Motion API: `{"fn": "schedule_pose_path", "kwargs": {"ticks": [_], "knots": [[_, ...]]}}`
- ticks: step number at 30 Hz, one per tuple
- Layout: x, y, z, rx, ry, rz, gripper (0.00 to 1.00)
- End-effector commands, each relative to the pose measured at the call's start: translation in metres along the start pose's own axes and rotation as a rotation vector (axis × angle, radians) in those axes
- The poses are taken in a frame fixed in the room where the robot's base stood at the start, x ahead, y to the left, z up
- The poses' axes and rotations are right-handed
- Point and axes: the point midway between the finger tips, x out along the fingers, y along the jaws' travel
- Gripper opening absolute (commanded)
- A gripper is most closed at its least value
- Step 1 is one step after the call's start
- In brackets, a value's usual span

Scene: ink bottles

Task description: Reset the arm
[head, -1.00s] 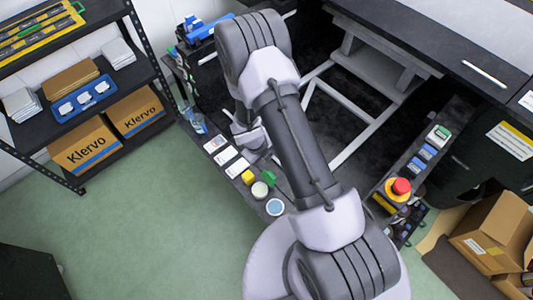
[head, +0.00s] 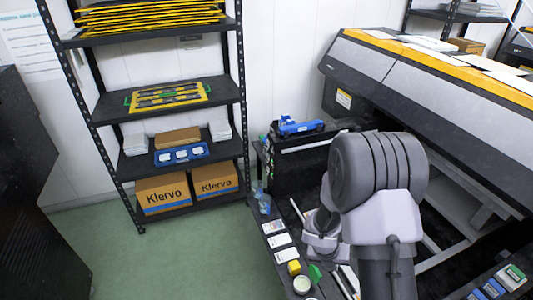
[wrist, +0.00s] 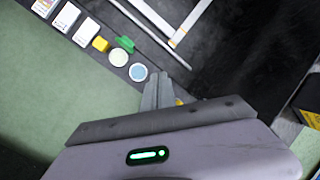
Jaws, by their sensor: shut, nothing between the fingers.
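My gripper shows in the wrist view (wrist: 165,92) with its two grey fingers together and nothing between them. It hangs beside the narrow dark ledge, close to a blue round lid (wrist: 138,72) and a pale round lid (wrist: 119,57), apparently without holding either. In the head view my arm rises at the right of centre and its upper joint hides part of the ledge and the machine. My fingertips cannot be made out there.
The ledge (head: 284,264) holds white cards (head: 279,240), a yellow block (head: 294,267) and a green piece (head: 314,273). A black shelf rack (head: 110,108) with Klervo boxes (head: 163,193) stands left. A large printer (head: 430,75) stands right. Green floor (head: 190,255) is open at lower left.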

Motion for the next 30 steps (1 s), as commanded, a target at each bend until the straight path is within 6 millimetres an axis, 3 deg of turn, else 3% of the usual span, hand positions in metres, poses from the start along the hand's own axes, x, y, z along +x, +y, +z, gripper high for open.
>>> {"fn": "schedule_pose_path", "kwargs": {"ticks": [6,10,13,16,18,21,22,25,30], "knots": [[-0.08,-0.034,0.019,0.683,-0.063,0.007,0.0],[-0.142,-0.057,0.006,1.257,-0.063,0.062,0.0],[-0.196,-0.07,-0.028,1.851,0.017,0.153,0.0],[-0.242,-0.068,-0.077,2.444,0.231,0.25,0.0],[-0.266,-0.059,-0.108,2.756,0.437,0.286,0.0],[-0.289,-0.045,-0.139,3.033,0.718,0.287,0.0],[-0.293,-0.042,-0.145,-2.983,-0.759,-0.272,0.0],[-0.303,-0.036,-0.157,-2.847,-0.826,-0.234,0.0],[-0.306,-0.035,-0.158,-2.824,-0.836,-0.223,0.0]]}}
